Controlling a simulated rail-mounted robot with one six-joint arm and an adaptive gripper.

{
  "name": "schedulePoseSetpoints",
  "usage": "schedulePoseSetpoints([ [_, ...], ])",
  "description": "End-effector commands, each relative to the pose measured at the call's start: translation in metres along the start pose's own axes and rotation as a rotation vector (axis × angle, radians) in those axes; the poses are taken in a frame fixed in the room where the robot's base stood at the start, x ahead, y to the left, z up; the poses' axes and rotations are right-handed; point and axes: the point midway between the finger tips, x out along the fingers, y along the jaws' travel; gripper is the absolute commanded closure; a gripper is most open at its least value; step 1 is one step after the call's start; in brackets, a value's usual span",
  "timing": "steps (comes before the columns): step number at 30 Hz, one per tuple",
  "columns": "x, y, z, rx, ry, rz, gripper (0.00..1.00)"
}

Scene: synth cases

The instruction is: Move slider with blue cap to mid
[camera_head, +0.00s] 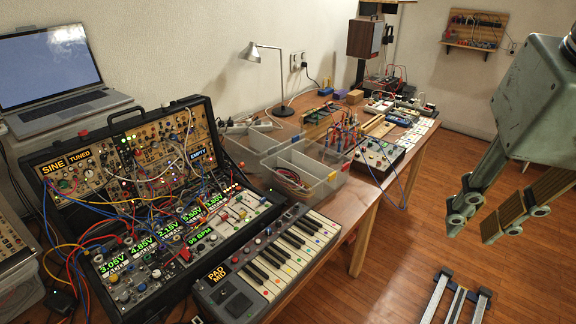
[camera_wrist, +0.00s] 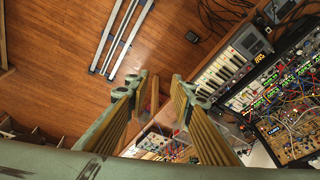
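The synth case (camera_head: 62,233) stands open at the left of the table, with patch cables across its panels. A pale panel (camera_head: 238,214) at its right front carries small controls that look like sliders with coloured caps. They are too small to tell which cap is blue or how its slider is set. The case also shows at the right edge of the wrist view (camera_wrist: 290,107). My gripper (camera_head: 487,228) is open and empty, at the right of the head view, over the floor and well apart from the case. Its two parted fingers also show in the wrist view (camera_wrist: 160,88).
A keyboard controller (camera_head: 278,262) sits in front of the case. Clear plastic bins (camera_head: 310,172), a desk lamp (camera_head: 262,55) and small boards stand farther along the table. A laptop (camera_head: 52,70) is behind the case. Metal rails (camera_head: 456,303) lie on the open wooden floor.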

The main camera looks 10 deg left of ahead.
Motion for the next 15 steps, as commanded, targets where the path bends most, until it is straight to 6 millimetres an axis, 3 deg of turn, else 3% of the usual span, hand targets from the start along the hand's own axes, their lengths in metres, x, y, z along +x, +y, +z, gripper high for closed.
schedulePoseSetpoints([
  [15, 0.009, -0.045, -0.082, 0.068, -0.05, -0.009, 0.78],
])
